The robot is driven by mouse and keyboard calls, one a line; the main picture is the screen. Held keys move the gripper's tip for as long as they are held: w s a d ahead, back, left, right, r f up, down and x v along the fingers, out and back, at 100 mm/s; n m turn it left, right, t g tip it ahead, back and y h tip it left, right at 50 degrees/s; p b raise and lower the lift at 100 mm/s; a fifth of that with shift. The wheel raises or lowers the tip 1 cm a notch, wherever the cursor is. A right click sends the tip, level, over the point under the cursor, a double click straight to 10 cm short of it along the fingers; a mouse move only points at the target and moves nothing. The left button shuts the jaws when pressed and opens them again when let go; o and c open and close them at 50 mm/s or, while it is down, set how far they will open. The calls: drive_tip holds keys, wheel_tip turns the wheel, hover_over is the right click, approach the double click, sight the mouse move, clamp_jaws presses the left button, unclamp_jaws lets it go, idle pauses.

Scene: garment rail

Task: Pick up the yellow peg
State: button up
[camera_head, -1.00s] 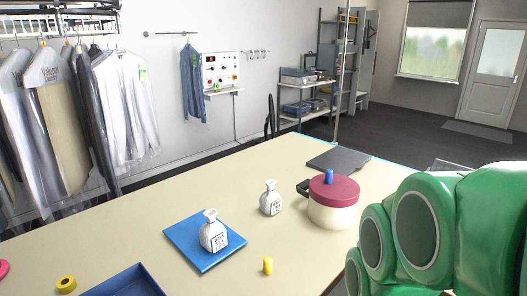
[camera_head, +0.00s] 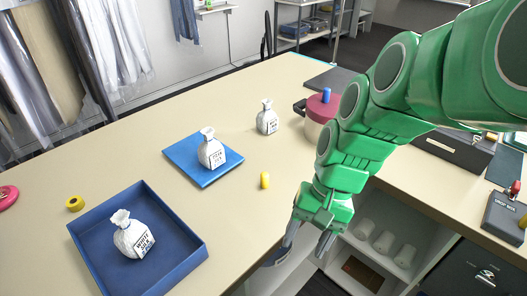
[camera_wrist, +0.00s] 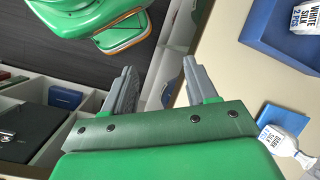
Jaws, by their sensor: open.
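The yellow peg (camera_head: 264,180) stands on the cream table, to the right of the blue mat and near the table's front edge. My gripper (camera_head: 308,240) is open and empty, with its grey fingers pointing down. It is to the right of and below the peg in the head view, over the front edge of the table and the open shelves. In the wrist view my gripper (camera_wrist: 152,85) shows its two fingers apart with nothing between them. I do not see the peg in the wrist view.
A white bag (camera_head: 210,150) stands on the blue mat (camera_head: 180,153), and another bag (camera_head: 266,117) stands behind the peg. A blue tray (camera_head: 190,256) holds a third bag. A pot with a red lid (camera_head: 322,108) is partly behind my arm. A yellow ring (camera_head: 75,204) lies at left.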

drive_tip(key=w+a+f+m+y, duration=0.1)
drive_tip(key=w+a+m+y, duration=0.25)
drive_tip(key=w, duration=0.35)
drive_tip(key=m+t+y, duration=0.3)
drive_tip(key=m+y, duration=0.4)
drive_tip(key=m, duration=0.5)
approach(265, 177)
drive_tip(key=shift+w+a+f+h, duration=0.15)
drive_tip(key=shift+a+f, duration=0.25)
drive_tip(key=shift+a, duration=0.2)
drive_tip(key=shift+w+a+f+h, duration=0.15)
drive_tip(key=shift+a+f, duration=0.25)
drive_tip(key=shift+a, duration=0.25)
drive_tip(key=shift+w+x, duration=0.15)
drive_tip(key=shift+x, duration=1.8)
drive_tip(key=shift+w+x, duration=0.15)
drive_tip(key=shift+x, duration=1.8)
drive_tip(key=shift+d+f, duration=0.1)
drive_tip(key=shift+f, duration=0.05)
drive_tip(key=c, duration=1)
drive_tip(key=shift+c, duration=0.2)
